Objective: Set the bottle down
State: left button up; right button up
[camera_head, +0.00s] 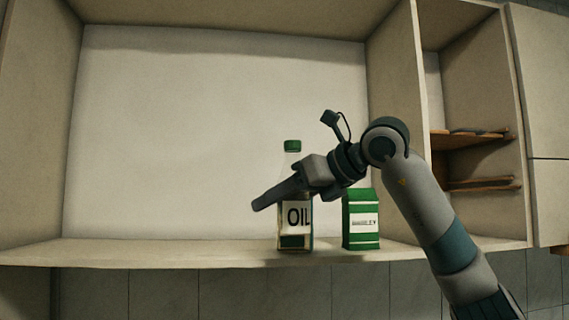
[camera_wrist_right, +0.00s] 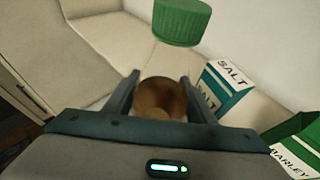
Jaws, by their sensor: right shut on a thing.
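The oil bottle (camera_head: 297,214), clear with a green cap and a white "OIL" label, is upright at the front of the cabinet shelf. Its base is at the shelf board; I cannot tell whether it touches. My right gripper (camera_head: 263,203) reaches across the bottle's upper body from the right and is shut on it. In the right wrist view, the green cap (camera_wrist_right: 180,21) shows at the top, and brown oil (camera_wrist_right: 160,98) shows between the fingers. The gripper hides part of the bottle. My left gripper is not in view.
A green carton (camera_head: 361,222) stands on the shelf (camera_head: 180,253) just right of the bottle. The right wrist view shows a salt box (camera_wrist_right: 229,87) near the fingers and a green barley box (camera_wrist_right: 296,147). The shelf's left part is clear. Side compartments (camera_head: 470,140) are at right.

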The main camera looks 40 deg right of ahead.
jog(key=s+a+f+n+g+y, duration=0.1)
jog(key=a+f, duration=0.5)
jog(key=f, duration=1.2)
jog(key=s+a+f+n+g+y, duration=0.2)
jog(key=s+a+f+n+y, duration=0.2)
jog(key=f, duration=1.4)
jog(key=s+a+f+n+g+y, duration=0.2)
jog(key=a+f, duration=0.6)
jog(key=f, duration=1)
jog(key=shift+s+f+n+y, duration=0.4)
jog(key=shift+s+n, duration=0.1)
jog(key=shift+s, duration=0.75)
jog(key=shift+a, duration=0.15)
notch_tip(320, 180, down, 6)
jog(key=d+b, duration=0.1)
jog(key=b, duration=0.4)
jog(key=shift+s+d, duration=0.15)
jog(key=shift+s, duration=0.05)
